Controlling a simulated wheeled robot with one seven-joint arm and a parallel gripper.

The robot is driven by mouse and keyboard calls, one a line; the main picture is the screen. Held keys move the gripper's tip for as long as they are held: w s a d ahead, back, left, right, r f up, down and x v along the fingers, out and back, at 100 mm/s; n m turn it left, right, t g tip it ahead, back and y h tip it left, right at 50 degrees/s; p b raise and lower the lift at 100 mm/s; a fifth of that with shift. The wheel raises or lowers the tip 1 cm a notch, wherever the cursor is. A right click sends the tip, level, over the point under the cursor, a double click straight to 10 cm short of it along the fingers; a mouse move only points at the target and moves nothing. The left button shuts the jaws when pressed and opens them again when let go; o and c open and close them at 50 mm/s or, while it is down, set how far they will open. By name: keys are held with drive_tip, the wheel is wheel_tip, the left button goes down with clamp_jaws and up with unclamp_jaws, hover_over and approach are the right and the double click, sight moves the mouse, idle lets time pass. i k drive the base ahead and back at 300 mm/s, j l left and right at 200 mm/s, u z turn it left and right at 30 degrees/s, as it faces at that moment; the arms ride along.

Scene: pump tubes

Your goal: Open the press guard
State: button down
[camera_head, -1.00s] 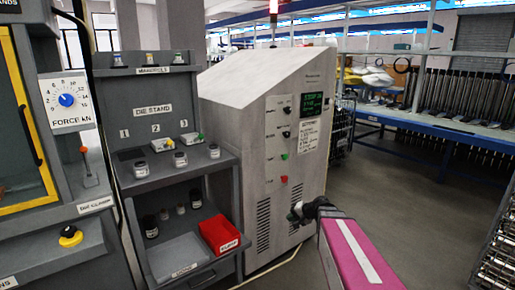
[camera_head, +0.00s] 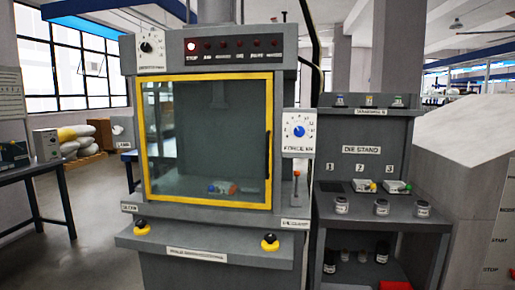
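The press guard (camera_head: 207,78) is a yellow-framed clear panel on the front of the grey press (camera_head: 260,45), in the middle left of the head view. It looks shut, with its frame flush over the chamber opening. A dark vertical handle (camera_head: 267,156) sits on its right side. Through the panel, a small die (camera_head: 222,188) with blue, red and green parts shows low in the chamber. My gripper is not in view.
Two yellow-and-black buttons (camera_head: 269,243) sit on the shelf below the guard. A force dial (camera_head: 299,132) and a red-topped lever (camera_head: 296,185) are right of it. The die stand (camera_head: 365,125) with several jars stands close on the right. Open floor lies left.

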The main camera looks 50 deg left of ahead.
sight(268, 76)
drive_tip(key=u, duration=2.65)
